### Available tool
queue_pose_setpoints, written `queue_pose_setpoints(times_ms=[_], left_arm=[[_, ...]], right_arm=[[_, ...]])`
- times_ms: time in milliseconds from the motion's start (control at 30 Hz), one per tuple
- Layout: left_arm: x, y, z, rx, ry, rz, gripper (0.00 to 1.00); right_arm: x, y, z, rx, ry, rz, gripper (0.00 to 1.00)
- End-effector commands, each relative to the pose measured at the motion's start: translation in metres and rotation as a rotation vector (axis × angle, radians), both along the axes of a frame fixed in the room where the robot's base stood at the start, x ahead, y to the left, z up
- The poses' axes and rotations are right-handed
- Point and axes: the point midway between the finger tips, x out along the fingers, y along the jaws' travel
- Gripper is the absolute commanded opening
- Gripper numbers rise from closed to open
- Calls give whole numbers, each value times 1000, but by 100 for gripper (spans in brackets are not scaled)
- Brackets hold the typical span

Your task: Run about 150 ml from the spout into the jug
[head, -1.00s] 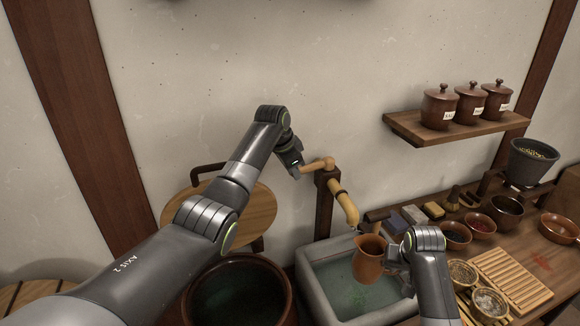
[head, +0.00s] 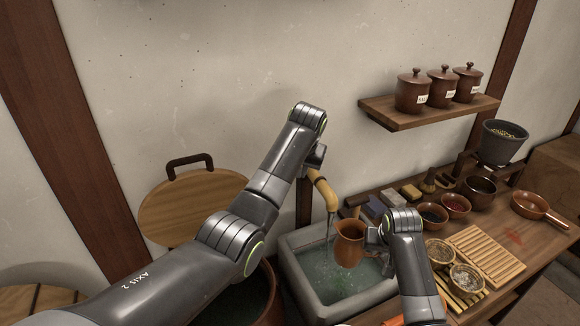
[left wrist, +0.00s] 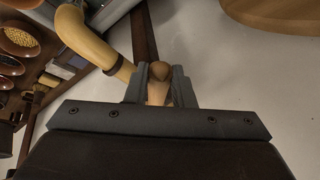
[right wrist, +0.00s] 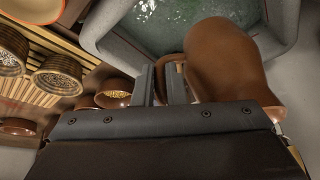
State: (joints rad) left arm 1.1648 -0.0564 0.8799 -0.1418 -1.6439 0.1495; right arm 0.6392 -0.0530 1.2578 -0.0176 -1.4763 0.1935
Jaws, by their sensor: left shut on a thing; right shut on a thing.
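The brown jug (head: 350,246) hangs upright above the stone basin (head: 378,292), close to the spout's right. My right gripper (head: 373,236) is shut on its handle (right wrist: 165,68). The jug's body shows in the right wrist view (right wrist: 228,62); its inside level cannot be seen. The yellow-brown spout (head: 324,191) runs a thin stream of water (head: 328,228), which falls left of the jug's mouth toward the basin. My left gripper (left wrist: 158,88) is shut on the tap's wooden handle (left wrist: 158,70), which my left arm hides in the head view.
A round wooden lid (head: 180,207) leans at the left by a big dark tub (head: 265,295). The bench at right holds bowls, baskets and a slatted rack (head: 478,255). A shelf (head: 430,110) with lidded jars is above.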

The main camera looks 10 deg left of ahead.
Motion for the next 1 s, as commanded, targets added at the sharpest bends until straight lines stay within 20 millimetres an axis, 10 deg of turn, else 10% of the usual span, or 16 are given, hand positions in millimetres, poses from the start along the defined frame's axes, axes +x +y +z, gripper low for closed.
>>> queue_pose_setpoints(times_ms=[667, 700, 800, 1000], left_arm=[[0, -9, 1, 0, -5, 65, 0], [0, -9, 1, 0, -5, 65, 23], [0, -9, 1, 0, -4, 65, 36], [0, -9, 1, 0, -3, 65, 44]], right_arm=[[1, 0, 1, 1, -3, 0, 0], [1, 0, 1, 1, -3, 0, 0], [1, 0, 1, 1, -3, 0, 0], [1, 0, 1, 1, -3, 0, 0]])
